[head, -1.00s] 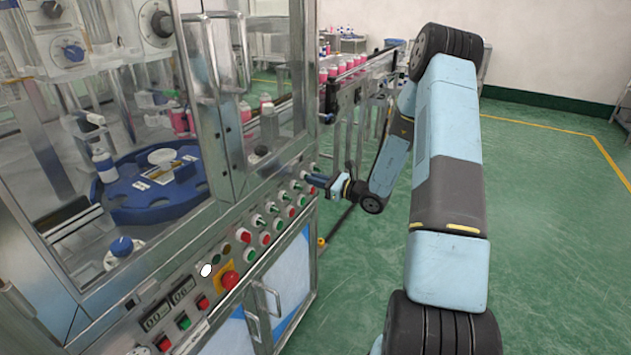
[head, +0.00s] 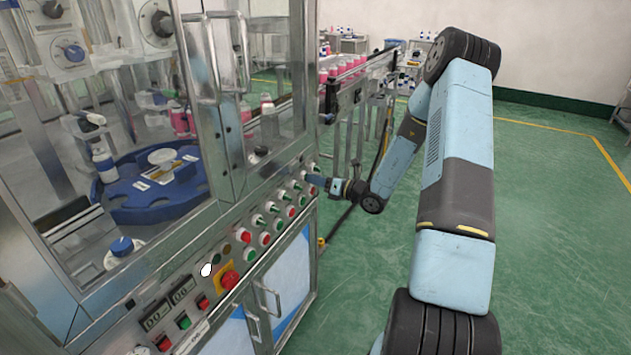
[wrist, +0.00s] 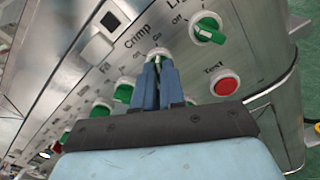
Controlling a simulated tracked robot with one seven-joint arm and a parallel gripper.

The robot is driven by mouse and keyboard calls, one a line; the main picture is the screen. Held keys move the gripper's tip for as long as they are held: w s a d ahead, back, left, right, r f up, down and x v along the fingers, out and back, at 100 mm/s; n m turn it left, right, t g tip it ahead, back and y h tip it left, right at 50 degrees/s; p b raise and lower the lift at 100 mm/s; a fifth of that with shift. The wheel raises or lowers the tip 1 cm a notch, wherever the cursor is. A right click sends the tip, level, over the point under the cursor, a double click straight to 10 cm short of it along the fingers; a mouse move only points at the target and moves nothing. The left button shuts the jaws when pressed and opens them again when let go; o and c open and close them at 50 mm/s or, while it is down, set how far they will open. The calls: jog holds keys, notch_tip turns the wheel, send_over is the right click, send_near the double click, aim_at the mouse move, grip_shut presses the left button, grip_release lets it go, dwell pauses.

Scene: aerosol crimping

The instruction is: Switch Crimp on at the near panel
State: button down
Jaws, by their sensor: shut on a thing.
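The near panel (head: 207,257) runs along the front of the machine with a row of green and red controls. In the wrist view, the Crimp switch (wrist: 158,51) sits beside the printed label "Crimp" (wrist: 137,38). My gripper (wrist: 157,64) is shut on this switch, with its two blue fingers on either side of it. The fingers hide most of the knob, so I cannot tell which way it points. In the head view, my gripper (head: 318,180) is at the far end of the panel, small and partly unclear.
A green switch (wrist: 208,29) and a red Test button (wrist: 225,83) lie close to my fingers. More green switches (wrist: 123,91) line the panel on the other side. A red emergency button (head: 230,280) is at the near end. Green floor (head: 550,210) is open to the right.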

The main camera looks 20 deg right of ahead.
jog(key=shift+w+d, duration=0.1)
dwell(0.3)
jog(key=c, duration=1.2)
grip_release()
jog(key=v, duration=1.3)
jog(key=shift+s+d, duration=0.25)
jog(key=shift+s, duration=0.05)
